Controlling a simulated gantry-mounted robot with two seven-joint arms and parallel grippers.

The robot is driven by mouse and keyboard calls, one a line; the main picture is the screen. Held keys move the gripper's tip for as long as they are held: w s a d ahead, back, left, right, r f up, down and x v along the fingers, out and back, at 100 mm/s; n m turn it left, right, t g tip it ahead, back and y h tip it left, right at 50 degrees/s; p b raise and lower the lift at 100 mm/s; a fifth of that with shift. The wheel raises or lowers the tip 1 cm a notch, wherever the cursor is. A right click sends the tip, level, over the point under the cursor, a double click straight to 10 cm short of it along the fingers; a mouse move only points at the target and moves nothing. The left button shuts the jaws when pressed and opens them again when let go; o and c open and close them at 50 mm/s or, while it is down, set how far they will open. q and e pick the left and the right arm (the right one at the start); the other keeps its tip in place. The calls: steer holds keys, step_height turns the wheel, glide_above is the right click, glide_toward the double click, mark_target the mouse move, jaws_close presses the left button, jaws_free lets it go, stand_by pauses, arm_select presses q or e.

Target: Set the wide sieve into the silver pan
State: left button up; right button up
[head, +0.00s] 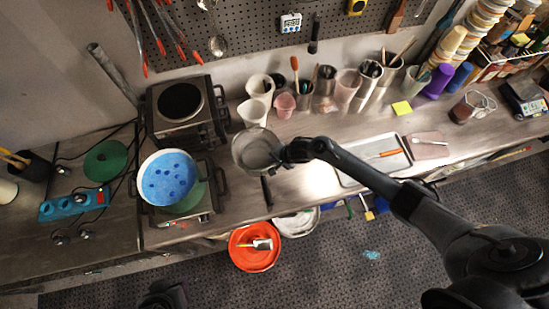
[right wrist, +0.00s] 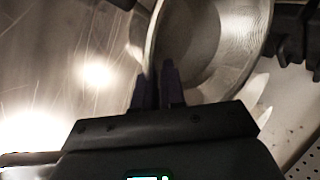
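A round grey bowl shape, which I take to be the wide sieve (head: 254,146), is at the end of my right arm in the head view. My right gripper (head: 287,154) is at its right edge. In the right wrist view, the fingers (right wrist: 163,84) are close together on the rim of the sieve (right wrist: 192,35). A black handle (head: 267,191) shows below the sieve; it seems to belong to the silver pan, whose body is mostly hidden. I cannot tell whether sieve and pan touch. A dark part of mine, perhaps the left gripper (head: 165,294), shows at the bottom edge.
Cups and jars, including a pink cup (head: 284,105), line the back. A white tray (head: 352,180) lies right. An orange bucket (head: 248,259) is below the counter edge.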

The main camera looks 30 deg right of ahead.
steer(key=o, duration=0.5)
steer(key=p+v, duration=0.1)
steer(key=v, duration=1)
steer(key=shift+f, duration=0.1)
